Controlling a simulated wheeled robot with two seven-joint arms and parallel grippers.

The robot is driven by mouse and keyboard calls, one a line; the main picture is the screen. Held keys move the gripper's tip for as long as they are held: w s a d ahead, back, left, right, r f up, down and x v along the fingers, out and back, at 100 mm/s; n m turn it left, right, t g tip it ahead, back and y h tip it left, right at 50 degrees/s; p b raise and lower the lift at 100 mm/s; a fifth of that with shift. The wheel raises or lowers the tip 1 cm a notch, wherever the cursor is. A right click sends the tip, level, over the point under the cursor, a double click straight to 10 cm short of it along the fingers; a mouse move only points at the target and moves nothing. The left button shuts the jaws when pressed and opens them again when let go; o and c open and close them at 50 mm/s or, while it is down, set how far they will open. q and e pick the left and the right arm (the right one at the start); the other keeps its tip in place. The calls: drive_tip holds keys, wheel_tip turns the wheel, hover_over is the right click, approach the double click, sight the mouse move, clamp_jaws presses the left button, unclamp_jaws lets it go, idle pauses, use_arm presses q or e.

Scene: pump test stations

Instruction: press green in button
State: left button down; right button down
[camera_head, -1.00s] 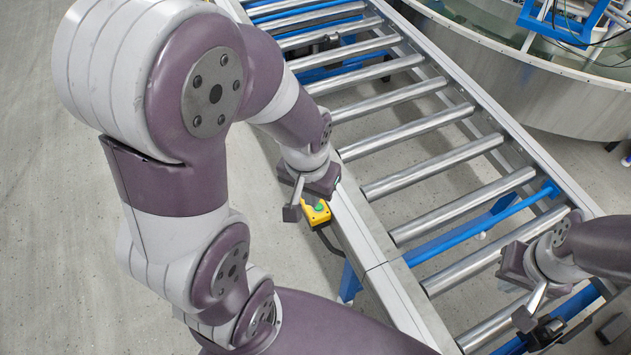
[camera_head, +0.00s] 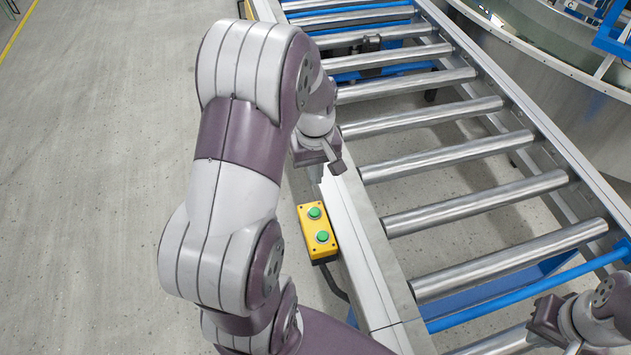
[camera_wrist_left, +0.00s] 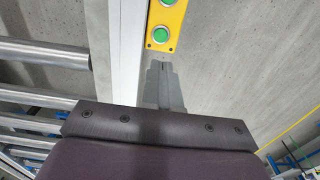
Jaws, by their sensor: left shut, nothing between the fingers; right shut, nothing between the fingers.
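A yellow button box (camera_head: 318,231) with two green buttons is fixed along the left side of the conveyor frame. The upper green button (camera_head: 314,213) and the lower green button (camera_head: 323,236) are both uncovered in the head view. My left gripper (camera_head: 326,172) is shut and empty, just above the box in the head view and apart from it. In the left wrist view its shut fingers (camera_wrist_left: 163,72) point toward the box (camera_wrist_left: 172,22), just short of the nearer green button (camera_wrist_left: 161,35).
The roller conveyor (camera_head: 345,232) runs beside the box, with its grey side rail next to it. A dark cable (camera_head: 334,283) hangs below the box. Open floor (camera_head: 100,200) lies to the left. A large round tank (camera_head: 570,70) stands beyond the conveyor.

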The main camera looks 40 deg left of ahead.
sight(315, 211)
use_arm(q)
wheel_tip(315, 211, down, 12)
drive_tip(key=b, duration=0.3)
drive_tip(key=shift+r, duration=0.15)
